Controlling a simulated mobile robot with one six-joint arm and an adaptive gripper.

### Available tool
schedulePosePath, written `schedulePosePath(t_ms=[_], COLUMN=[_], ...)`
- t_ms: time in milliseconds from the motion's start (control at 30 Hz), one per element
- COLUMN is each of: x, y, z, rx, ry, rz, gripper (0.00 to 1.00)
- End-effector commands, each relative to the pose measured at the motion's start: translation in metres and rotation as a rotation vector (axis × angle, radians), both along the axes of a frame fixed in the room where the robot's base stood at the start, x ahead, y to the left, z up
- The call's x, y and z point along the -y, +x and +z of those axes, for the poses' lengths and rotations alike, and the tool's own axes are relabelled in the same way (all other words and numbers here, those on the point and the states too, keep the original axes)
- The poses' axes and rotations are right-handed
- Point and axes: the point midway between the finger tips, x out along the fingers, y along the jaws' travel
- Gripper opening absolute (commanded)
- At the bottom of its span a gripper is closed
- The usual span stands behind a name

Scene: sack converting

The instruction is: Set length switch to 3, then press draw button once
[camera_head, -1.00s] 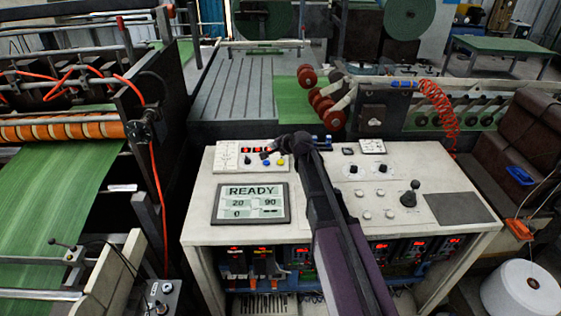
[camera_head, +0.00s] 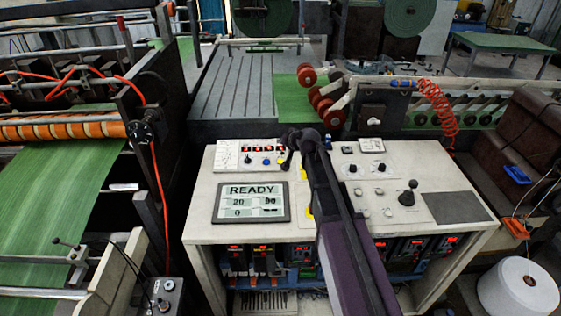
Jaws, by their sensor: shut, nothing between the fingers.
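A cream control console (camera_head: 400,225) stands in the middle. Its screen (camera_head: 252,203) reads READY, with 20, a figure that looks like 90, and 0 below. A white panel (camera_head: 227,154) at the back left has a dark knob (camera_head: 248,159), a blue button (camera_head: 267,161) and red-lit digits (camera_head: 262,149). Which of the console's controls are the length switch and the draw button cannot be read. My gripper (camera_head: 287,161) is shut and empty, just right of the blue button. My dark arm hides the console's middle; contact with the top cannot be told.
Right of my arm are two dark knobs (camera_head: 365,168), several pale buttons (camera_head: 362,191), a joystick (camera_head: 408,193) and a dark pad (camera_head: 455,206). Green sheet (camera_head: 50,210) runs through the machine at left. A white roll (camera_head: 518,288) stands at lower right.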

Motion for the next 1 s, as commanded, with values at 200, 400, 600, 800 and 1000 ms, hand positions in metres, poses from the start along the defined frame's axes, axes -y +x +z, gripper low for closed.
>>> schedulePosePath(t_ms=[200, 400, 600, 800, 1000], x=[0.000, 0.000, 0.000, 0.000, 0.000], y=[0.000, 0.000, 0.002, 0.005, 0.009], z=[0.000, -0.002, -0.009, -0.023, -0.040], rx=[0.000, 0.000, 0.000, 0.000, 0.000], ry=[-0.001, 0.000, 0.001, 0.001, 0.001], rz=[0.001, 0.000, -0.001, -0.001, -0.001], gripper=[0.00, 0.00, 0.00, 0.00, 0.00])
